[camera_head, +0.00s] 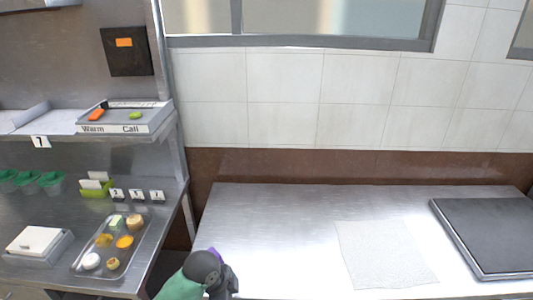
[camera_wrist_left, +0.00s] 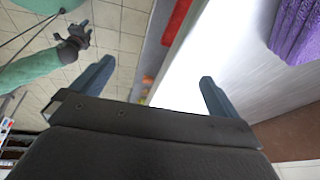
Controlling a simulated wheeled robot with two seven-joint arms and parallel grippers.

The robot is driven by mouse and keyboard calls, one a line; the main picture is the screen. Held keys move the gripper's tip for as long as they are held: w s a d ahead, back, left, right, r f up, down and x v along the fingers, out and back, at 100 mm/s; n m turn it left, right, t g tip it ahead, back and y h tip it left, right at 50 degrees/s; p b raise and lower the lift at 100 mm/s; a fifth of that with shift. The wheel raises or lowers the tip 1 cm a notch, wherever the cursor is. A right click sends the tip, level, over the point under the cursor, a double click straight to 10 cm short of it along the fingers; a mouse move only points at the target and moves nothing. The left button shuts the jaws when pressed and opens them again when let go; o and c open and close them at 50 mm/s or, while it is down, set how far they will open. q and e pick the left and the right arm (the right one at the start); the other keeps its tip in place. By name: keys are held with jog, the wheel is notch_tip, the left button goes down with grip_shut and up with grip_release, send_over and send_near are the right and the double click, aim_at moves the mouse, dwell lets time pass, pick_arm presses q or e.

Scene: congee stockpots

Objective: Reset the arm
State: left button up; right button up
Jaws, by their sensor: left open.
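A green arm with a dark wrist comes in at the bottom edge of the head view, left of centre. I take it for my left arm, and its gripper (camera_head: 222,284) is partly cut off by the frame, at the left front of the steel table (camera_head: 270,240). In the left wrist view my left gripper (camera_wrist_left: 157,72) has its two blue-grey fingers wide apart, with nothing between them. Another green arm with a dark gripper (camera_wrist_left: 78,42), apparently my right, hangs over the tiled floor there. Whether its jaws are open is too small to tell.
A white cloth (camera_head: 385,255) and a dark flat plate (camera_head: 490,235) lie on the steel table. A tray with food pieces (camera_head: 78,264) and a white box (camera_head: 38,242) stand on the left counter. A purple textured surface (camera_wrist_left: 298,30) shows in the left wrist view.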

pick_arm(q)
jog(key=s+a+f+n+t+y, duration=0.1)
jog(key=s+a+f+n+y, duration=0.1)
jog(key=s+a+n, duration=0.55)
jog(key=s+a+f+n+t+y, duration=0.1)
jog(key=s+a+n, duration=0.3)
jog(key=s+n, duration=0.65)
notch_tip(320, 180, down, 26)
jog(key=d+r+m+g, duration=0.1)
jog(key=m, duration=0.1)
jog(key=s+f, duration=0.4)
jog(key=f, duration=0.8)
jog(key=s+f+g, duration=0.1)
jog(key=s+f, duration=0.3)
jog(key=f, duration=0.7)
jog(key=shift+s+d+f+m, duration=0.2)
jog(key=shift+d+f+m, duration=0.1)
jog(key=shift+d+f, duration=0.05)
pick_arm(e)
jog(key=shift+w+a+r, duration=0.15)
jog(key=shift+a+r, duration=0.15)
jog(key=shift+a, duration=0.15)
jog(key=shift+d+f, duration=0.1)
